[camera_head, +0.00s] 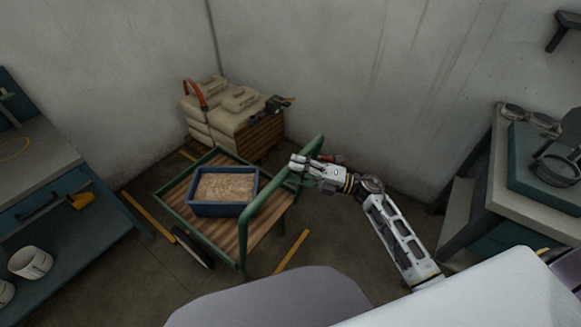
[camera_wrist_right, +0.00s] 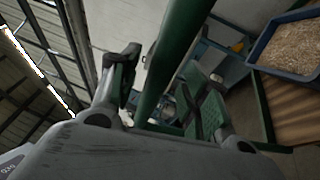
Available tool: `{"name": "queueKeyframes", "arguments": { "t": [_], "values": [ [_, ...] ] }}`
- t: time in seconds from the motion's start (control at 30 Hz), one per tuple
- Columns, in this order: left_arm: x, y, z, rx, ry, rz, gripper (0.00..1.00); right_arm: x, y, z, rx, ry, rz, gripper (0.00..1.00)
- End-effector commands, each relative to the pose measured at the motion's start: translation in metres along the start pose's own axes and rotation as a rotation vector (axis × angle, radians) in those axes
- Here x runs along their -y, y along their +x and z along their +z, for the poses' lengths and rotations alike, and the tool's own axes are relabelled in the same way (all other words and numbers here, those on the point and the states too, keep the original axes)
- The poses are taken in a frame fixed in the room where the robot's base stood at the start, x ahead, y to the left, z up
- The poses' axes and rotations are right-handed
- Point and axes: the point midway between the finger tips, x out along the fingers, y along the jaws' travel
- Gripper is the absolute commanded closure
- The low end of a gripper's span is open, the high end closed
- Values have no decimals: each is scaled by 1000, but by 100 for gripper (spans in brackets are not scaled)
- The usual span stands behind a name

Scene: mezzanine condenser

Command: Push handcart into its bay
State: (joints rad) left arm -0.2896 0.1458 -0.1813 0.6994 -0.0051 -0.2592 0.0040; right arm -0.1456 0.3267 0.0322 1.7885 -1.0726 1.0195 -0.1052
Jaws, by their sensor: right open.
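The handcart has a green frame, a wooden deck (camera_head: 259,234) and a raised green push handle (camera_head: 258,217) on its near right side. A blue bin (camera_head: 222,208) of pale grainy material sits on the deck. Yellow floor strips lie left (camera_head: 150,215) and right (camera_head: 291,251) of the cart, with a short one behind it; the cart stands askew between them. My right gripper (camera_head: 298,165) is at the handle's upper end. In the right wrist view, the green handle bar (camera_wrist_right: 174,50) passes between the open fingers (camera_wrist_right: 163,92); contact is unclear. My left gripper is out of view.
A pallet (camera_head: 262,136) stacked with sacks (camera_head: 222,108) stands behind the cart against the wall corner. A blue workbench (camera_head: 75,235) is at the left, with white buckets on its lower shelf. A bench (camera_head: 485,185) with equipment stands at the right.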

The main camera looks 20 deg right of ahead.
Motion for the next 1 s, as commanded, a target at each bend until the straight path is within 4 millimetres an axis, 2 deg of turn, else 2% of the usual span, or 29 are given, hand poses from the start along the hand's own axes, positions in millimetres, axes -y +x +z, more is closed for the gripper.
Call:
{"name": "queueKeyframes", "arguments": {
  "t": [0.2,0.57,0.93,1.0],
  "values": [
    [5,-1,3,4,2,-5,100,0,16,0,0,1,0,54],
    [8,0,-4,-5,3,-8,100,0,19,0,1,1,0,54],
    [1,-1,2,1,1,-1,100,0,19,0,1,1,-1,99],
    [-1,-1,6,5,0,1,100,0,19,0,1,1,-1,100]
  ]
}}
